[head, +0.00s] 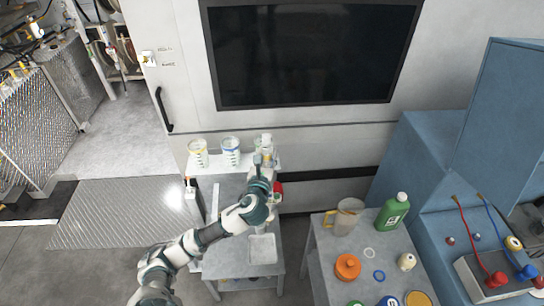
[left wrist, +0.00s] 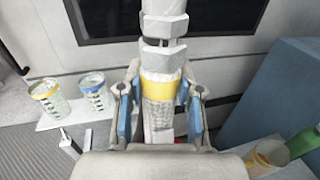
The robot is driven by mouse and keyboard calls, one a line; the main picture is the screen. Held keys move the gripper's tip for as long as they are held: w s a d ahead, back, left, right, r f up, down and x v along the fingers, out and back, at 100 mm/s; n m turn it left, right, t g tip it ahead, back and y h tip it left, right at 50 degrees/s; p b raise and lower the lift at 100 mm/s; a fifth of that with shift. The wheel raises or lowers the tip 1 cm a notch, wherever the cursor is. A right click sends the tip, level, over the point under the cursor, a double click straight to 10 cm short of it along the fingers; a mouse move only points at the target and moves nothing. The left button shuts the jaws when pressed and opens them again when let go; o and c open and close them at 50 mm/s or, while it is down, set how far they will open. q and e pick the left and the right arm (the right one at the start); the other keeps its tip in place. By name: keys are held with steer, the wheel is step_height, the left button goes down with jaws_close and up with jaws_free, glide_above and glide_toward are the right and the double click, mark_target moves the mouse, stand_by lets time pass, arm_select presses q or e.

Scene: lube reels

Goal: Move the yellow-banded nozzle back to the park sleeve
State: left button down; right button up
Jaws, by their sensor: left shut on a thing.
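The yellow-banded nozzle (left wrist: 161,92) is a pale shaft with a yellow band, upright in the left wrist view. My left gripper (left wrist: 166,84) is shut on it, with blue-lined fingers on both sides of the band. The nozzle is small and partly hidden by the gripper in that view. I cannot make out the park sleeve for certain. My right gripper is not in view.
A yellow-rimmed cup (head: 198,154) and a blue-rimmed cup (head: 231,151) stand on the white shelf left of my gripper. A small white holder (head: 190,190) is at the cart's left edge. The right table holds a pitcher (head: 344,217) and a green bottle (head: 393,212).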

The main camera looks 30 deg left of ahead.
arm_select(q)
steer(key=w+a+f+b, duration=0.1)
steer(key=a+f, duration=0.3)
steer(key=a, duration=0.1)
steer(key=shift+w+a+f, duration=0.15)
steer(key=shift+w+a, duration=0.05)
steer(key=shift+a, duration=0.15)
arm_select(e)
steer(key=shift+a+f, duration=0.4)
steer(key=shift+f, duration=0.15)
arm_select(q)
steer(key=shift+d, duration=0.1)
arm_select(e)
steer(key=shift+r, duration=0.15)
arm_select(q)
steer(key=shift+w+d+p, duration=0.1)
steer(key=shift+p, duration=0.35)
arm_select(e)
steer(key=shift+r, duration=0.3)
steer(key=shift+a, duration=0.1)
arm_select(q)
steer(key=shift+f+b, duration=0.55)
steer(key=shift+f, duration=0.5)
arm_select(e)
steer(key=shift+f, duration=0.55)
